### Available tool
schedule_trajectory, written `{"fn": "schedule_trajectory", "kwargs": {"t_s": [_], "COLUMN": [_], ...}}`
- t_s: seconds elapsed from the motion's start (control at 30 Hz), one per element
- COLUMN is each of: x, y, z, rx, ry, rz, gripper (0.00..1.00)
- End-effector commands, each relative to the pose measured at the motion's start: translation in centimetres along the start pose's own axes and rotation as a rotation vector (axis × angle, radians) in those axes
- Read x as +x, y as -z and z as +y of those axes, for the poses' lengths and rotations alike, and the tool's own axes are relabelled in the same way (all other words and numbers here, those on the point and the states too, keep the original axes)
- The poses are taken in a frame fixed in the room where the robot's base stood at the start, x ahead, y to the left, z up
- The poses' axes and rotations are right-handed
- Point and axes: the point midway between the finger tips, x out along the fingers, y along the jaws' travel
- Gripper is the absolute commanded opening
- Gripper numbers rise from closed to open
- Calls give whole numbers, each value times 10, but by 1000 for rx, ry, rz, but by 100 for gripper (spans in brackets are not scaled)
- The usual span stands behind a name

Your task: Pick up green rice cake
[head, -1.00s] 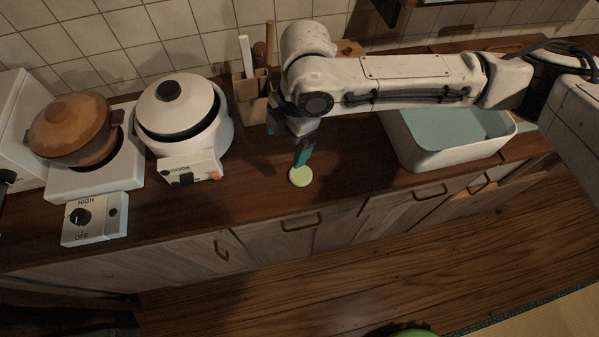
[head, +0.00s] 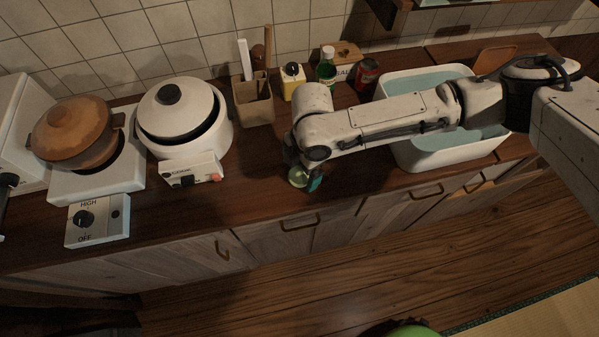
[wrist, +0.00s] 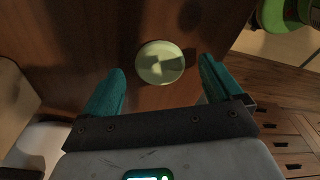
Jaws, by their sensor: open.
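The green rice cake (head: 297,178) is a pale green, round, flat disc lying on the wooden counter near its front edge. In the head view my gripper (head: 306,182) is at the cake and hides part of it. In the wrist view the cake (wrist: 160,62) lies ahead of the gap between the two teal fingers of my gripper (wrist: 161,85). The fingers are apart with nothing between them, and a shadow falls on the cake.
A white rice cooker (head: 184,120) and a brown pot (head: 72,132) on a burner stand left. A utensil holder (head: 253,100), yellow bottle (head: 292,80), green bottle (head: 326,70) and dark red can (head: 367,76) stand behind. A white basin (head: 440,152) is right.

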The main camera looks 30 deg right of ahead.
Motion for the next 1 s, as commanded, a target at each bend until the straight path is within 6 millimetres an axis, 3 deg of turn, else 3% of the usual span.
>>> {"fn": "schedule_trajectory", "kwargs": {"t_s": [0.13, 0.37, 1.0], "x": [11, 12, 11], "y": [0, 0, 0], "z": [-1, 0, 0], "rx": [0, 0, 1], "ry": [1, 0, 0], "rz": [0, 0, 0], "gripper": [93, 92, 32]}}
